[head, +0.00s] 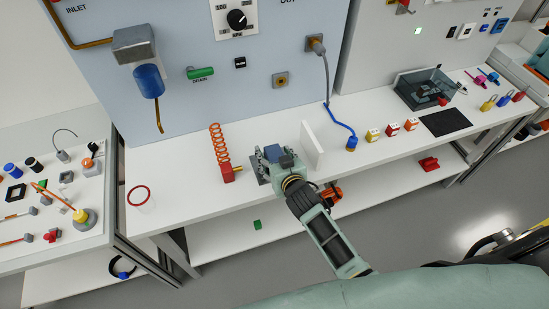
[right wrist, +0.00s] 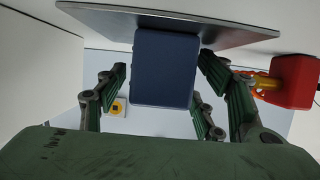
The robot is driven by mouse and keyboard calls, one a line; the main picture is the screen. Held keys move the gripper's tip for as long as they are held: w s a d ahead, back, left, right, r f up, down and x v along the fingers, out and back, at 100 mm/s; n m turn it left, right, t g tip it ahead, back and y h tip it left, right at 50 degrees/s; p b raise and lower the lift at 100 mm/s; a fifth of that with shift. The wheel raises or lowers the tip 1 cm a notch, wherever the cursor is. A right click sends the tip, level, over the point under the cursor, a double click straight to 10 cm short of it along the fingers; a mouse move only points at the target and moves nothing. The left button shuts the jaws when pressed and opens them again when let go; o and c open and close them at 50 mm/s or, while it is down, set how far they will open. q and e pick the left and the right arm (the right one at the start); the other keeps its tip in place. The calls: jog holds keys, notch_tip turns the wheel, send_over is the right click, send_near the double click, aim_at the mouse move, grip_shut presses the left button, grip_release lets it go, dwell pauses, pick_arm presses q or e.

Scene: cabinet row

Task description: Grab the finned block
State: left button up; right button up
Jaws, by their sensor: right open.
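A dark blue block (head: 271,151), which I take to be the finned block, stands on a small grey plate (head: 256,167) on the white bench. In the right wrist view the block (right wrist: 166,68) shows a smooth dark face against the plate (right wrist: 240,24); no fins can be made out. My right gripper (head: 277,157) is open around the block, its green fingers on both sides. In the right wrist view gaps show between the fingers and the block. The gripper partly hides the block in the head view. My left gripper is not in view.
A red block (head: 228,173) with an orange coil stands close left of the plate. A white upright panel (head: 312,145) stands close right. Behind is a grey panel wall with a blue-handled part (head: 149,82). A red ring (head: 138,196) lies at the bench's left end.

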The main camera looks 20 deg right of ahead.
jog(key=shift+c, duration=0.4)
jog(key=c, duration=1.3)
jog(key=shift+c, duration=0.9)
jog(key=shift+r, duration=0.2)
